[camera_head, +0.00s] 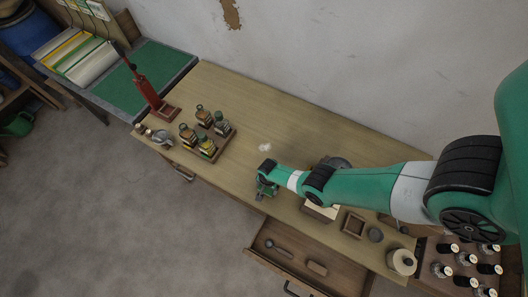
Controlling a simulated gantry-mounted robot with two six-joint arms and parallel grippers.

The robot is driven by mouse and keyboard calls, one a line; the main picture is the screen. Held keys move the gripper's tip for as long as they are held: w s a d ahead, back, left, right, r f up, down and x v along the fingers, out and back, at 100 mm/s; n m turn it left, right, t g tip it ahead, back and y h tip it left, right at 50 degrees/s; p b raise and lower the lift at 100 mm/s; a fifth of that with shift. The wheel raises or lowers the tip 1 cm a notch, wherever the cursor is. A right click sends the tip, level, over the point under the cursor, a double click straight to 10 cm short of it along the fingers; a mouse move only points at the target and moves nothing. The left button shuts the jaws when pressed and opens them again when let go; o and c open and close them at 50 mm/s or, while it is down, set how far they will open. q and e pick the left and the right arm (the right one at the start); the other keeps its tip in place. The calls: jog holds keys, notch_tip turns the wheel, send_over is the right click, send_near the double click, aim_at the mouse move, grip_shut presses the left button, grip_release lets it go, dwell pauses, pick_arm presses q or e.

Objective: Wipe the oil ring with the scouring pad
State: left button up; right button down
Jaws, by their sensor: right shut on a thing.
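My right gripper (265,190) points down near the front edge of the wooden bench top (300,135). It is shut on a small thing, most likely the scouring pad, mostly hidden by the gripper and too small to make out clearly. A small pale, shiny patch (264,147) lies on the bench just behind the gripper; it may be the oil ring, but its shape is unclear. My left gripper is not in view.
A tray (228,128) of small bottles stands left of the gripper, with a red bottle-corking stand (147,92) beyond. An open drawer (285,235) juts out in front. A small wooden box (354,223) and a pale roll (402,262) sit at right. The back middle bench is clear.

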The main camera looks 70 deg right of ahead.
jog(key=shift+s+a+p, duration=0.15)
jog(key=shift+s+p, duration=0.2)
jog(key=shift+s, duration=0.25)
jog(key=s, duration=0.1)
jog(key=p, duration=0.1)
jog(key=s, duration=0.1)
jog(key=shift+s+a+p, duration=0.25)
jog(key=shift+s+p, duration=0.05)
jog(key=shift+s, duration=0.3)
jog(key=shift+w+a, duration=0.1)
jog(key=shift+a, duration=0.2)
jog(key=shift+w+d+f+b, duration=0.1)
jog(key=shift+w+b, duration=0.4)
jog(key=shift+w, duration=0.15)
jog(key=shift+w+d+f+b, duration=0.1)
jog(key=shift+w+b, duration=0.35)
jog(key=shift+w, duration=0.2)
jog(key=shift+w+d+b, duration=0.2)
jog(key=shift+w+b, duration=0.25)
jog(key=shift+w, duration=0.15)
